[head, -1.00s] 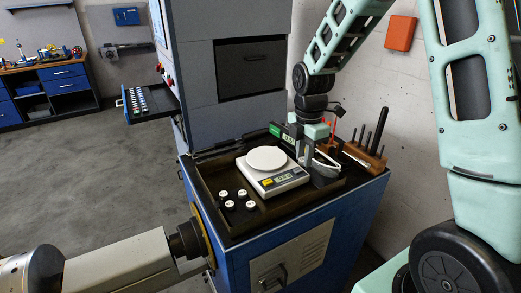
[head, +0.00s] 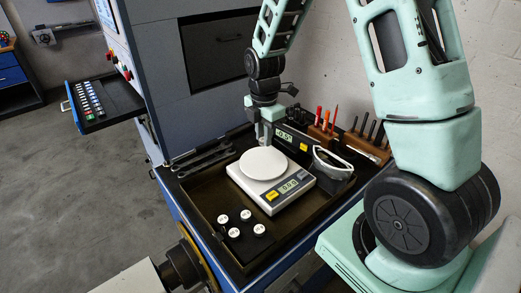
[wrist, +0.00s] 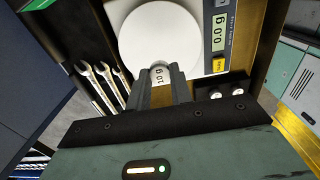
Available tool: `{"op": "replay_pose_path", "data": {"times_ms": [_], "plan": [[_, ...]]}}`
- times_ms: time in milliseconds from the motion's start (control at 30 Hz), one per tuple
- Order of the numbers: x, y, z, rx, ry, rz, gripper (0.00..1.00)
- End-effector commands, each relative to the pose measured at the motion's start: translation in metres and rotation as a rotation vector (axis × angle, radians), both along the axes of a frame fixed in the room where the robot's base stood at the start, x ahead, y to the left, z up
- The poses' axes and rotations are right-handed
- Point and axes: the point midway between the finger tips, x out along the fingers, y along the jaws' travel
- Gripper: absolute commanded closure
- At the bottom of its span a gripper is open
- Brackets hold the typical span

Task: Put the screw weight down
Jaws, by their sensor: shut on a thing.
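My gripper (head: 266,140) is at the back edge of the scale's pan in the head view. In the wrist view my gripper (wrist: 163,85) is shut on a small pale screw weight (wrist: 159,74) marked "10 g". The weight overlaps the rim of the round white pan (wrist: 160,40); I cannot tell whether it touches it. In the head view the weight is hidden by the fingers. The scale (head: 290,195) stands in the dark tray, its pan is bare, and the wrist view's display (wrist: 220,32) reads 0.0 g.
Several white-topped weights (head: 246,215) stand in the tray's front left. Wrenches (wrist: 103,85) lie behind the scale's left. A grey holder with a white-rimmed opening (head: 333,163), a second display device (head: 289,138) and wooden tool racks (head: 366,144) stand to the right.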

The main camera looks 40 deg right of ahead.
Motion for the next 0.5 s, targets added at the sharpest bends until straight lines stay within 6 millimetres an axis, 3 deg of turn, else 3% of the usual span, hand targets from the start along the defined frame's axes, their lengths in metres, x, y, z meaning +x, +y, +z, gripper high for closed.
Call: {"op": "replay_pose_path", "data": {"times_ms": [500], "plan": [[-0.001,0.000,-0.056,0.000,0.002,0.000,1.00]]}}
